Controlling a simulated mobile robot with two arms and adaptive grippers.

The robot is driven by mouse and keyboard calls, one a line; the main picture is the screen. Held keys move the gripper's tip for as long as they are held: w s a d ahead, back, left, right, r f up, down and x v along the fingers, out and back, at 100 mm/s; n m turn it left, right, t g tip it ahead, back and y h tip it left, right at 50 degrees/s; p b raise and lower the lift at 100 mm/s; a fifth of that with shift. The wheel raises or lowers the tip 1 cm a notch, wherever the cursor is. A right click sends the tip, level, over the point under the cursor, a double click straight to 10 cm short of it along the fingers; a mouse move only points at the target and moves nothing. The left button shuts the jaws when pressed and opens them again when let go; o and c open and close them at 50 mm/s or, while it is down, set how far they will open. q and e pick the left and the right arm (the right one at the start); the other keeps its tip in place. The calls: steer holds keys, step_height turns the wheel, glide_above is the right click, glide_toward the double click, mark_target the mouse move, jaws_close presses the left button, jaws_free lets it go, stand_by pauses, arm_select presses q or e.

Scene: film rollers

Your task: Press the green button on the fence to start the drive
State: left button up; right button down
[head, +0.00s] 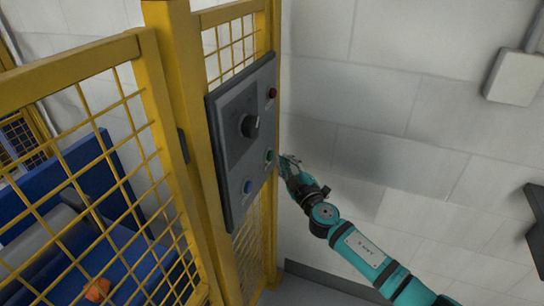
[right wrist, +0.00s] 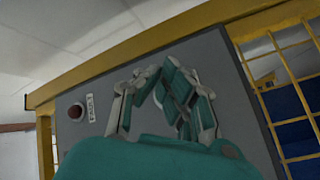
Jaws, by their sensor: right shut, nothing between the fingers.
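The grey control panel (head: 228,160) is mounted on the yellow fence. The green button (head: 268,156) sits on its lower right part. My right gripper (head: 283,159) is shut and empty, its tips right beside the green button in the head view. I cannot tell whether they touch it. In the right wrist view the gripper's fingers (right wrist: 158,82) are in front of the grey panel (right wrist: 210,62), and the green button does not show there. My left gripper is not in view.
The panel also has a black knob (head: 250,126), a red button (head: 273,93) and a blue button (head: 247,187). Yellow mesh fence (head: 110,170) stands at left, with blue machinery behind it. A pale block wall (head: 400,130) is behind my right arm.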

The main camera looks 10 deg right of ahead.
steer(key=shift+a, duration=0.1)
steer(key=shift+w+a, duration=0.25)
steer(key=shift+a, duration=0.05)
steer(key=shift+w+a+b, duration=0.25)
steer(key=shift+a+b, duration=0.05)
steer(key=shift+a, duration=0.1)
stand_by(1.2)
steer(key=shift+d, duration=0.1)
steer(key=shift+s+d, duration=0.5)
steer(key=shift+d, duration=0.15)
steer(key=s+d, duration=0.2)
steer(key=d, duration=0.2)
steer(key=shift+s+d, duration=0.1)
steer(key=shift+s, duration=0.3)
stand_by(0.4)
